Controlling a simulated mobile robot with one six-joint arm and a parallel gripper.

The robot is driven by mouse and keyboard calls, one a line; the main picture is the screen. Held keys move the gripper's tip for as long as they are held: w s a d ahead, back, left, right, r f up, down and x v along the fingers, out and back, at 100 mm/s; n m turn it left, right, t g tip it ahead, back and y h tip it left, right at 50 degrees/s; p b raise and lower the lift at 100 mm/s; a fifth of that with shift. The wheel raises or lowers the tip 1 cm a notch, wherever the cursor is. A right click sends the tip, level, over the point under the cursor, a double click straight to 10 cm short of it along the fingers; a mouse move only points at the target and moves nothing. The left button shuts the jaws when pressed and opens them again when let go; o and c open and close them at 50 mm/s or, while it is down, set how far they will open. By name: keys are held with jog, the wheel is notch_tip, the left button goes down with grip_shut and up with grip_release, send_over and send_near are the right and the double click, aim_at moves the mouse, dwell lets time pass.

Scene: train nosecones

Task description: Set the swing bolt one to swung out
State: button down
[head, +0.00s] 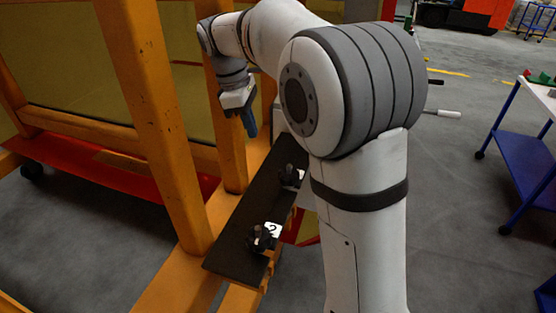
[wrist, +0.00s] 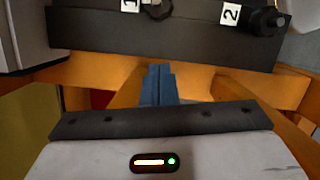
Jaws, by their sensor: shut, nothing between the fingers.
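Swing bolt one (head: 289,177) is a dark knobbed part on the far part of a black plate (head: 228,250). In the wrist view, bolt one (wrist: 157,8) is cut by the top edge, beside a white label reading 1 (wrist: 129,5). I cannot tell whether it is swung in or out. My gripper (head: 251,130) has blue fingers, pressed together and empty. In the wrist view, the fingertips (wrist: 160,70) point toward the plate's edge, below bolt one.
A second dark bolt (head: 262,239), labelled 2, sits on the nearer part of the plate. Yellow-orange frame posts (head: 160,120) stand close to my gripper at left. A blue cart (head: 525,155) stands at right, with open grey floor before it.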

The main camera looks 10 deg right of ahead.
aim_at(281, 172)
jog(key=x, duration=1)
jog(key=d, duration=0.1)
jog(key=s+d+p, duration=0.1)
jog(key=d, duration=0.1)
jog(key=shift+d, duration=0.2)
jog(key=shift+s+d, duration=0.1)
jog(key=shift+d, duration=0.15)
jog(key=shift+s, duration=0.15)
